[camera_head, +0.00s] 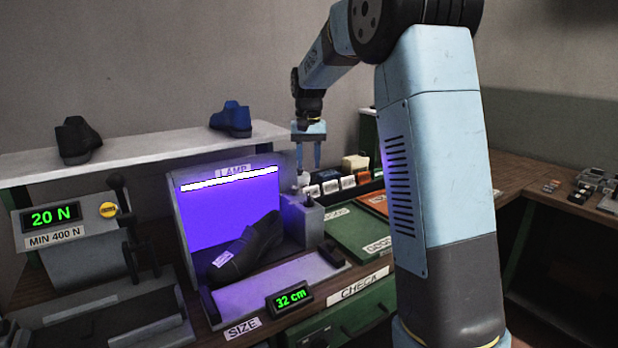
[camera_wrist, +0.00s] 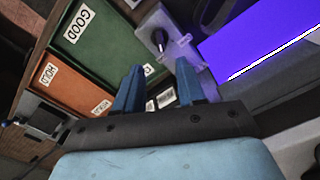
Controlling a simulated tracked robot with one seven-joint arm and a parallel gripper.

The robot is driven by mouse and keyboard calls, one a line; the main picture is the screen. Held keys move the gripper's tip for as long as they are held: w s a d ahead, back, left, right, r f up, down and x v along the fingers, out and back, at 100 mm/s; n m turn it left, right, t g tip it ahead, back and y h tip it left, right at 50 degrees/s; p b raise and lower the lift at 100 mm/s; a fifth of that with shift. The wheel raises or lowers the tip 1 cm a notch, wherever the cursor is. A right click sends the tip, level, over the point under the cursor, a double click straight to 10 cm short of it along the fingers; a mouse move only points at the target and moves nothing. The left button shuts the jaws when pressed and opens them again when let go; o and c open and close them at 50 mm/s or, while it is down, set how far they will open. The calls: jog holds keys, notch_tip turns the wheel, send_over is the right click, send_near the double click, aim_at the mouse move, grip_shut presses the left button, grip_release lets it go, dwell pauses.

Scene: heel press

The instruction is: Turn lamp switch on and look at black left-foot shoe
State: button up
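The lamp box (camera_head: 225,205) glows violet under a bright white strip, and its glow also shows in the wrist view (camera_wrist: 262,42). A black shoe (camera_head: 258,240) with a small white label lies in the box, toe toward the lower left. Its left or right foot is too small to tell. A grey switch block (camera_head: 303,218) stands at the box's right side; its dark knob (camera_wrist: 158,38) shows in the wrist view. My gripper (camera_head: 309,166) is open and empty above the block, fingers apart; the fingers also show in the wrist view (camera_wrist: 160,65). No contact with the knob is visible.
A shelf (camera_head: 140,150) behind holds another black shoe (camera_head: 77,141) and a blue shoe (camera_head: 232,118). A press (camera_head: 75,250) reading 20 N stands left. A green tray (camera_head: 352,228) marked GOOD lies right of the box. A 32 cm size gauge (camera_head: 289,298) is in front.

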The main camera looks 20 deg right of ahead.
notch_tip(320, 180, up, 3)
jog(key=shift+r, duration=0.2)
jog(key=s+d+r+n+t, duration=0.1)
jog(key=s+r, duration=0.1)
jog(key=s, duration=0.8)
jog(key=s+d+r+t, duration=0.1)
jog(key=s+r+t, duration=0.15)
jog(key=s, duration=0.65)
jog(key=s+f+t, duration=0.1)
jog(key=s+f, duration=0.2)
jog(key=s, duration=0.6)
jog(key=s+f+n+t, duration=0.1)
jog(key=s+f, duration=0.2)
jog(key=s, duration=0.6)
jog(key=shift+s+a+n, duration=0.15)
jog(key=shift+s+n, duration=0.05)
jog(key=shift+n, duration=0.1)
